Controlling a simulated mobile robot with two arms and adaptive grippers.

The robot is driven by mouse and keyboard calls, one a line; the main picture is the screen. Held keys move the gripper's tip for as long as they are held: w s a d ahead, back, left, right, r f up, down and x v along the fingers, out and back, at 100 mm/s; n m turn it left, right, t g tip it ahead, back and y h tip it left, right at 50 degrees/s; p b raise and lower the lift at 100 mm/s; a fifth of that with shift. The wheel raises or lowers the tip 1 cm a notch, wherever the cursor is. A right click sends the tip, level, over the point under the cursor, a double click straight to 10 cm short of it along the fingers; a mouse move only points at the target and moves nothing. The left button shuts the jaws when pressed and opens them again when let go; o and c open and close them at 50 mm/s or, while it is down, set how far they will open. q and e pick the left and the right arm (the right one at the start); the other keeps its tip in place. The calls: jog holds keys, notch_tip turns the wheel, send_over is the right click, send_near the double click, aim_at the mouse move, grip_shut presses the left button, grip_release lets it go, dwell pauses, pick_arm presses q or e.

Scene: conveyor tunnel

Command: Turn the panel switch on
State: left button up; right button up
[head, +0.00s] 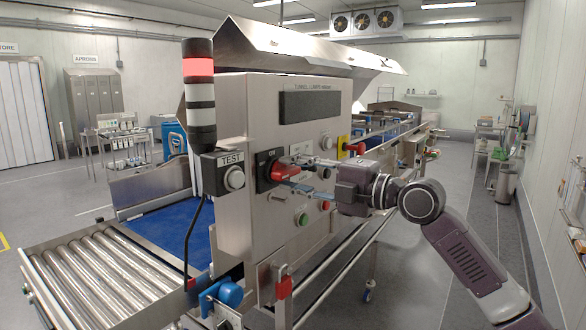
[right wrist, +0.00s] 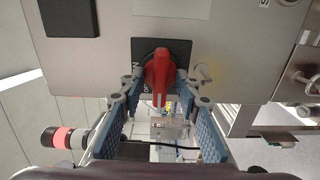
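The panel switch is a red rotary handle (head: 283,173) on a black plate (head: 263,164), on the front of the steel control panel (head: 240,125). In the right wrist view the red handle (right wrist: 159,72) fills the space between the fingertips, its narrow end pointing down in the picture. My right gripper (head: 293,174) reaches in from the right, with its fingers on either side of the handle. In the right wrist view the gripper (right wrist: 160,83) looks open, its tips close beside the handle; contact cannot be told. The plate's lettering is partly hidden. My left gripper is out of view.
A TEST button (head: 234,179) and a signal tower with a red band (head: 199,67) stand left of the switch. Green (head: 303,219) and red (head: 325,206) buttons sit below the gripper. A yellow plate with a red knob (head: 352,149) is beyond. A roller conveyor (head: 95,275) lies at left.

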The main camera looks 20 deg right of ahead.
grip_shut()
dwell(0.5)
jog(key=m, duration=0.3)
jog(key=shift+m, duration=0.4)
jog(key=m+p, duration=0.1)
jog(key=m, duration=0.2)
jog(key=shift+m, duration=0.3)
jog(key=m+p, duration=0.1)
jog(key=m, duration=0.4)
jog(key=shift+m+p, duration=1.05)
jog(key=shift+m, duration=1.75)
jog(key=shift+f, duration=0.1)
